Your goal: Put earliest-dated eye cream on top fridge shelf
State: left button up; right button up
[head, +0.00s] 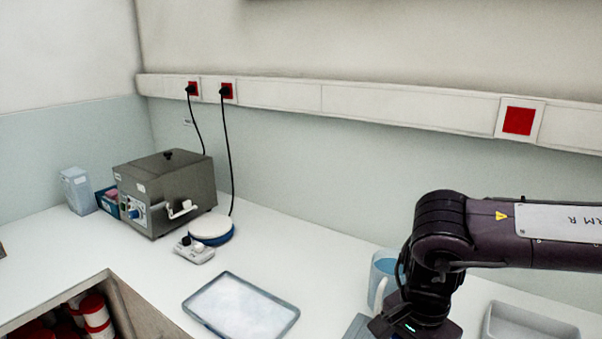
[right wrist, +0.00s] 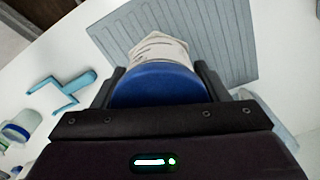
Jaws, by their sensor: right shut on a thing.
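My right gripper (right wrist: 159,70) is shut on a blue-capped container (right wrist: 158,86) in the right wrist view. A pale, whitish part shows beyond the blue cap. No date can be read on it, and I cannot tell whether it is an eye cream. The container is over or beside a grey ribbed mat (right wrist: 225,45); I cannot tell whether it touches the mat. In the head view my right arm reaches down at the lower right, and its fingertips are hidden. My left gripper and the fridge are out of view.
A teal tool (right wrist: 62,92) and a clear jar (right wrist: 18,131) lie left of my gripper. In the head view are a grey-rimmed tray (head: 241,309), a blue jug (head: 383,268), a grey bin (head: 527,325), a steel bath (head: 168,190) and red-lidded jars (head: 94,311).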

jog(key=f, duration=0.1)
jog(key=s+f, duration=0.1)
jog(key=f+n, duration=0.1)
jog(key=shift+s+d, duration=0.3)
jog(key=shift+d, duration=0.1)
jog(key=shift+w, duration=0.15)
